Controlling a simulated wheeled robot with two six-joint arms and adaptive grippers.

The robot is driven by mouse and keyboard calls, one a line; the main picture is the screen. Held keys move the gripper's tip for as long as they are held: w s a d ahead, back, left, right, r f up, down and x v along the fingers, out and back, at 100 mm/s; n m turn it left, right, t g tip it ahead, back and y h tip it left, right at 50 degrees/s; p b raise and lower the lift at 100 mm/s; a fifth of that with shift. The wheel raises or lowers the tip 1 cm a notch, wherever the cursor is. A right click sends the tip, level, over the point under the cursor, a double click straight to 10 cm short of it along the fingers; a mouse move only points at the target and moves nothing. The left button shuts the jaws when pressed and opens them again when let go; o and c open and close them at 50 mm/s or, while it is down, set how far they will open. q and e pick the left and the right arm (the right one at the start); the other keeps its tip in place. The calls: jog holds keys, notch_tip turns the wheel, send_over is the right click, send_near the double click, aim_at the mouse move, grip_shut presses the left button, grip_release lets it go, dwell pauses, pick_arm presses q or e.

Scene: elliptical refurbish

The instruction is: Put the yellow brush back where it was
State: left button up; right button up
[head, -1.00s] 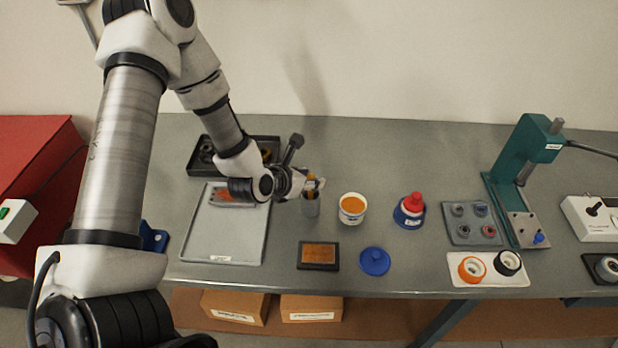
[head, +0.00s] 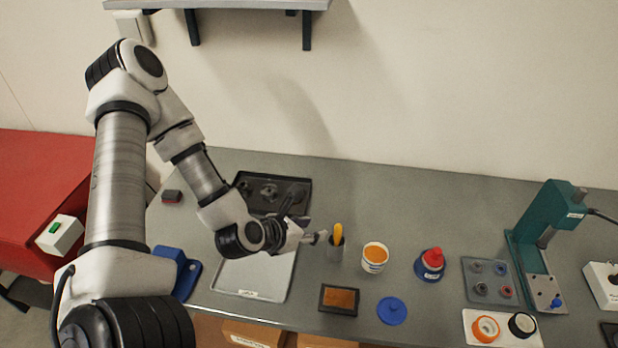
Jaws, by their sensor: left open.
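The yellow brush (head: 338,232) stands in a grey cup (head: 335,253) on the bench, with its yellow part showing above the rim. The lower part of the brush is hidden inside the cup. My left gripper (head: 319,238) is open and just left of the brush, near the height of the cup's rim. A narrow gap seems to show between its fingertips and the brush, and nothing shows between the fingers. My right gripper is not in view.
Right of the cup stand a white tub with orange contents (head: 375,257) and a blue bottle with a red cap (head: 430,264). In front lie an orange-topped pad (head: 339,299) and a blue lid (head: 391,311). A grey tray (head: 255,278) lies below my left arm. A green press (head: 543,225) stands right.

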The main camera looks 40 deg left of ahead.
pick_arm(q)
jog(key=s+d+f+m+g, duration=0.3)
jog(key=s+f+m, duration=0.2)
jog(key=m, duration=0.6)
jog(key=s+d+f+m+g, duration=0.3)
jog(key=s+f+m, duration=0.3)
jog(key=m, duration=0.6)
jog(key=s+d+f+m+g+y, duration=0.1)
jog(key=s+d+f+m+g, duration=0.2)
jog(key=s+f+m, duration=0.3)
jog(key=s+m+g, duration=0.1)
jog(key=m, duration=0.4)
jog(key=shift+s+d+m+g, duration=0.2)
jog(key=shift+s+m+g, duration=0.1)
jog(key=shift+g, duration=0.1)
jog(key=shift+w, duration=0.15)
